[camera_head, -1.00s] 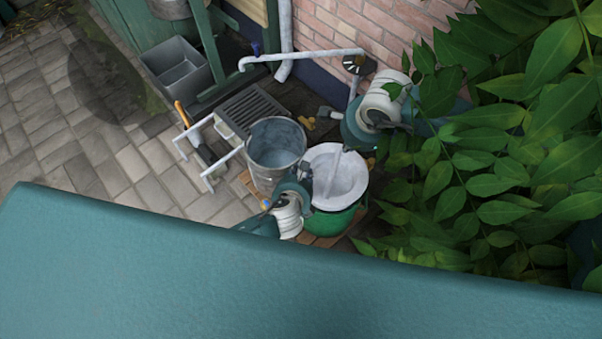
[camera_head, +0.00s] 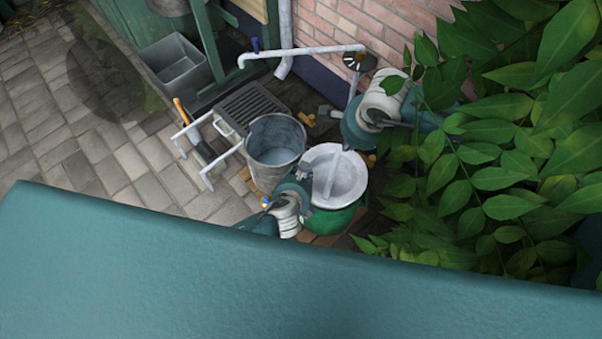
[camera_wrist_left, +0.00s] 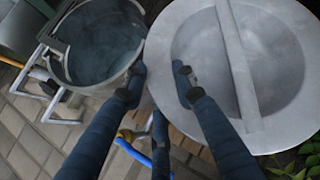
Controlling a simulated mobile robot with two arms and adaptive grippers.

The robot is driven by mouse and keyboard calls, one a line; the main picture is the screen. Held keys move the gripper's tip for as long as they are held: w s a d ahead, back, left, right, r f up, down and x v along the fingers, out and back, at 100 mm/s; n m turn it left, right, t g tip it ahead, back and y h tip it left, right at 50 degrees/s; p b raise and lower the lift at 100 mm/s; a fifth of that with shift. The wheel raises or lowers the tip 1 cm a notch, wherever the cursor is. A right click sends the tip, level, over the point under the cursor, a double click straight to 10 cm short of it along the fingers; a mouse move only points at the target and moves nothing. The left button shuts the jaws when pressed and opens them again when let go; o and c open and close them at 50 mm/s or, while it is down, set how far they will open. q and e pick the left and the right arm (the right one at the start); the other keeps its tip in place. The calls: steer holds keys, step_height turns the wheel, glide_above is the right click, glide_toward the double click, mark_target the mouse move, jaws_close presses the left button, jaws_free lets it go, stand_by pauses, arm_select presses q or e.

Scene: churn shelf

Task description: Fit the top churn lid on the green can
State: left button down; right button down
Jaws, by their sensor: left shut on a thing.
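The green can (camera_head: 335,219) stands in the middle of the head view, right of a metal bucket. The round grey lid (camera_head: 352,179), a dished disc with a bar across it, lies over the can's mouth and hides it. Whether its rim is seated all round I cannot tell. My left gripper (camera_head: 300,186) is at the lid's left edge. In the left wrist view its fingers (camera_wrist_left: 158,80) are shut on the rim of the lid (camera_wrist_left: 285,125), one outside and one inside the dish. My right gripper (camera_head: 327,111) is beyond the can, apart from the lid; its finger gap is unclear.
The metal bucket (camera_head: 274,150) stands close left of the can and also shows in the left wrist view (camera_wrist_left: 98,45). A pale pipe (camera_head: 300,51) runs above behind it. Leafy branches (camera_head: 500,150) crowd the right side. Paving (camera_head: 100,160) on the left is open.

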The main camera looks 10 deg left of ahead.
arm_select(q)
steer(key=shift+w+d+f+b, duration=0.1)
steer(key=shift+w+f+b, duration=0.05)
steer(key=shift+f+b, duration=0.55)
stand_by(0.4)
steer(key=shift+s+a+f, duration=0.2)
steer(key=shift+s+f, duration=0.05)
steer(key=shift+f, duration=0.25)
steer(key=shift+s+a+f, duration=0.2)
steer(key=shift+s+f, duration=0.05)
steer(key=shift+f, duration=0.35)
steer(key=shift+b, duration=0.3)
steer(key=c, duration=1.6)
jaws_free()
steer(key=o, duration=0.3)
steer(key=shift+f, duration=0.2)
steer(key=shift+o, duration=0.2)
steer(key=shift+w+f, duration=0.15)
steer(key=shift+r, duration=0.2)
